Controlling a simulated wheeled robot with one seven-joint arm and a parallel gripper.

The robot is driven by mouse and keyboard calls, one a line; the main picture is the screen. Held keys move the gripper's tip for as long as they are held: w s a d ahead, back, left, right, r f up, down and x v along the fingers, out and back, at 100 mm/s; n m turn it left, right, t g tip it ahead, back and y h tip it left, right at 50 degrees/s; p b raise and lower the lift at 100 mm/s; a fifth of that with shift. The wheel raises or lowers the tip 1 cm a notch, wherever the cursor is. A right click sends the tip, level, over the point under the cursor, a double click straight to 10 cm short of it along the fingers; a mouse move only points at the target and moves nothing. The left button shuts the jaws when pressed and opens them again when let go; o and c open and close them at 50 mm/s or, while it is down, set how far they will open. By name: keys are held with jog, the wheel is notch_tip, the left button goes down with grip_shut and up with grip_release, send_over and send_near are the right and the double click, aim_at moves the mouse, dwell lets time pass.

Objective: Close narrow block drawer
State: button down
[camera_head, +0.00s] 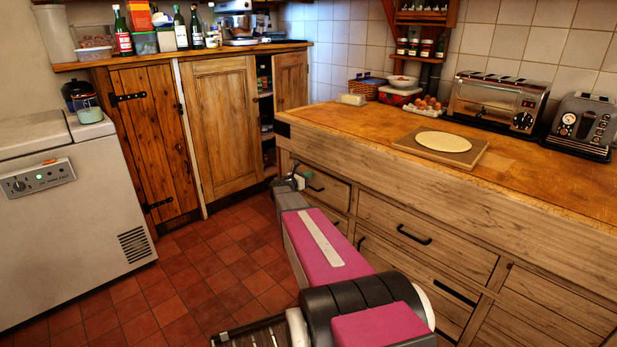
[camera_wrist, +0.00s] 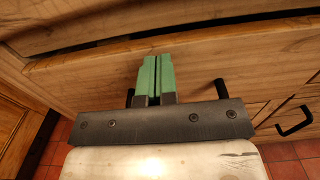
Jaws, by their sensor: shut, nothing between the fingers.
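The narrow block drawer (camera_head: 328,189) is the small top drawer at the left end of the wooden block, with a dark bar handle. My gripper (camera_head: 299,180) is at the left part of its front in the head view. In the wrist view, my gripper's green fingers (camera_wrist: 157,72) are together and empty, pointing at the wooden drawer front (camera_wrist: 215,62). The handle's dark ends show on both sides of the fingers, and its middle is hidden behind my gripper. A dark gap runs above the drawer front. I cannot tell how far the drawer stands out, or whether the fingers touch it.
A tall cupboard (camera_head: 223,125) and a white chest freezer (camera_head: 75,205) stand left. The tiled floor (camera_head: 190,270) between them and the block is clear.

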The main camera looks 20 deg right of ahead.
aim_at(310, 187)
jog(key=v, duration=1.2)
jog(key=c, duration=1.6)
grip_release()
jog(key=shift+s+a, duration=0.15)
jog(key=shift+a, duration=0.15)
jog(key=shift+c, duration=0.2)
jog(key=o, duration=0.5)
jog(key=shift+a, duration=0.1)
jog(key=shift+c, duration=0.2)
jog(key=w+d+f+m, duration=0.1)
jog(key=d+m, duration=0.3)
jog(key=m, duration=0.2)
jog(key=w+d+f+m+y, duration=0.1)
jog(key=d+f+m, duration=0.1)
jog(key=d+m, duration=0.2)
jog(key=w+d+f+m+y, duration=0.1)
jog(key=d+m, duration=0.3)
jog(key=m, duration=0.4)
jog(key=shift+d+f+g, duration=0.3)
jog(key=shift+f+g, duration=0.1)
jog(key=shift+f, duration=0.3)
